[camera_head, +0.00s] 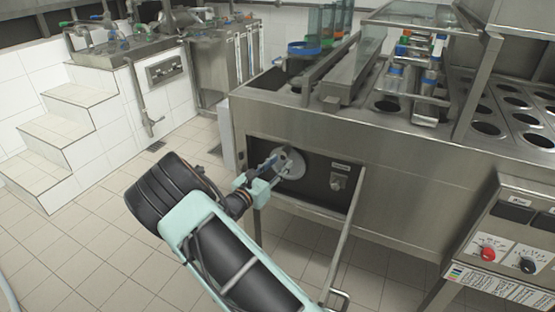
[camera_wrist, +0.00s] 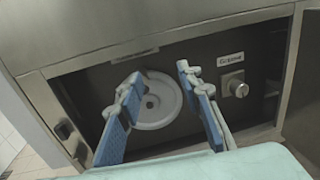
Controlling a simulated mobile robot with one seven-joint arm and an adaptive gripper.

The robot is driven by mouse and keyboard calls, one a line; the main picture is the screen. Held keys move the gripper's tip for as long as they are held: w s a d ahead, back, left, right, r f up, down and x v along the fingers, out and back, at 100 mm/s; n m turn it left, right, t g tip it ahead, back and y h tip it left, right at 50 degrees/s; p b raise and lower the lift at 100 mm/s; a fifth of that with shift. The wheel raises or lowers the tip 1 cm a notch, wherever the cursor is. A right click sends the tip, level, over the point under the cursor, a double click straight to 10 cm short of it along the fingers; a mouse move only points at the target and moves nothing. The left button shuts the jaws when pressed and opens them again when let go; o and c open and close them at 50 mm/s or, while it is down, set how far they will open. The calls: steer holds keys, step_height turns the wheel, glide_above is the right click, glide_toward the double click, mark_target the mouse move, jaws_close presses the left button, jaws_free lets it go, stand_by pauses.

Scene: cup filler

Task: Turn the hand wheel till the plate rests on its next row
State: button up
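The hand wheel (camera_head: 291,165) is a pale round disc in a dark recess on the front of the steel machine. In the wrist view the hand wheel (camera_wrist: 172,112) shows its hub and a small hole, face on. My gripper (camera_head: 272,163) is in front of it. In the wrist view my gripper (camera_wrist: 156,80) is open, its blue-padded fingers on either side of the hub and across part of the disc. Whether they touch the wheel cannot be told. The plate with round holes (camera_head: 400,118) is on top of the machine, with bottles standing above it.
A knob (camera_wrist: 236,86) with a label sits right of the wheel in the same recess. A control panel with a red knob (camera_head: 487,254) is at the right. Tiled steps (camera_head: 60,130) stand at the left; the floor between is clear.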

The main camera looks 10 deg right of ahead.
mark_target(283, 158)
steer(key=a+f+n+t+y, duration=0.1)
steer(key=a+f+n+y, duration=0.15)
steer(key=f, duration=0.25)
steer(key=b+x, duration=0.2)
steer(key=x, duration=0.8)
steer(key=shift+w+r+n+h, duration=0.35)
steer(key=shift+w+r+n, duration=0.1)
steer(key=shift+w+r, duration=0.05)
steer(key=shift+a, duration=0.15)
steer(key=shift+c, duration=0.3)
jaws_close()
